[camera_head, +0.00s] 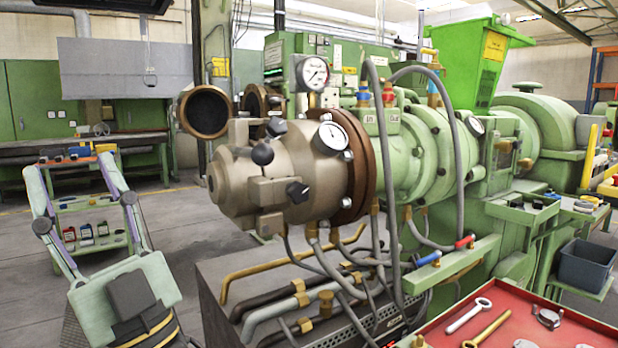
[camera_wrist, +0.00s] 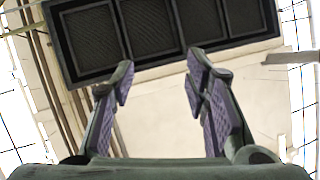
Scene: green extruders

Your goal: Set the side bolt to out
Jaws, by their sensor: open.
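The extruder head (camera_head: 230,180) is a tan-brown metal cylinder at the centre of the head view, clamped to a green barrel by a brown flange. A dark knob (camera_head: 298,192) sits on a small side block (camera_head: 272,193); it looks like the side bolt's handle, but whether it is in or out I cannot tell. A black ball knob (camera_head: 262,153) is above it. My gripper (camera_head: 72,170) is at the left of the head view, well apart from the extruder head, pointing up. Its fingers are spread and empty; they also show in the wrist view (camera_wrist: 160,78).
A red tray (camera_head: 570,325) with wrenches is at lower right. Hoses (camera_head: 378,130) and pipes (camera_head: 275,258) run around and below the extruder. A round opening (camera_head: 205,112) sticks out at upper left. A workbench (camera_head: 100,138) stands behind my gripper. The wrist view shows dark overhead panels (camera_wrist: 160,32).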

